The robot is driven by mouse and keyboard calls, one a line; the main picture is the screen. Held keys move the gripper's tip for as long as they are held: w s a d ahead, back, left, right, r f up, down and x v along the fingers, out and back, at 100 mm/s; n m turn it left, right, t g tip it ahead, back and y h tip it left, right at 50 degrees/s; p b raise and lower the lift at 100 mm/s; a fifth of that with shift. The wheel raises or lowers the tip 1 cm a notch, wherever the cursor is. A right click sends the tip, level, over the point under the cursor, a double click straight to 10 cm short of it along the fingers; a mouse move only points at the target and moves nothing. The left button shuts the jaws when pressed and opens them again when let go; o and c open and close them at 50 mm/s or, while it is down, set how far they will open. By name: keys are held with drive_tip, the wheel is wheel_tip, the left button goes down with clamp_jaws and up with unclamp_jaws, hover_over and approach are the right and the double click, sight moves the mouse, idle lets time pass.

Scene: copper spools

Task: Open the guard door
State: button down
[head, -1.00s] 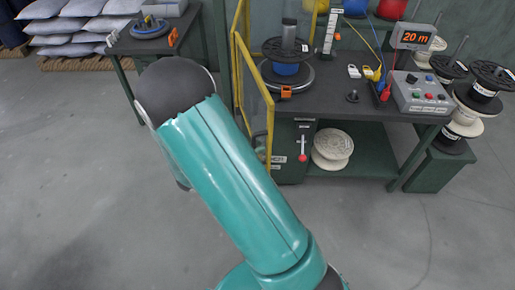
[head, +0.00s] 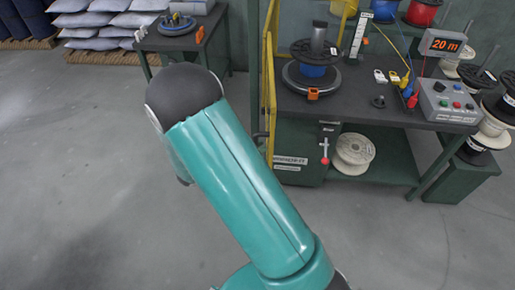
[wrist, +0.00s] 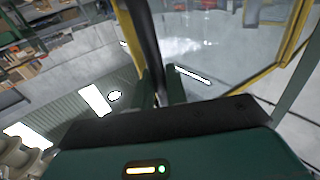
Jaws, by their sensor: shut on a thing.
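The guard door (head: 270,110) is a yellow frame with a clear panel at the left end of the winding bench. In the head view it stands nearly edge-on, jutting out from the bench front. In the wrist view its yellow frame (wrist: 283,63) crosses the upper right. My gripper (wrist: 162,92) is shut there, its dark fingers on either side of a dark, yellow-edged bar that seems part of the door. In the head view my teal arm hides most or all of the gripper.
The bench (head: 350,103) carries a blue spool (head: 313,70) and a control box (head: 446,102). A red-knobbed lever (head: 325,150) is on its front. A white spool (head: 354,152) lies on the lower shelf.

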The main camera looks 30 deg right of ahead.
drive_tip(key=shift+w+a, duration=0.1)
drive_tip(key=shift+a, duration=0.05)
drive_tip(key=c, duration=1.5)
unclamp_jaws()
drive_tip(key=shift+a, duration=0.1)
drive_tip(key=a, duration=1.3)
drive_tip(key=shift+w+a, duration=0.3)
drive_tip(key=shift+w, duration=0.1)
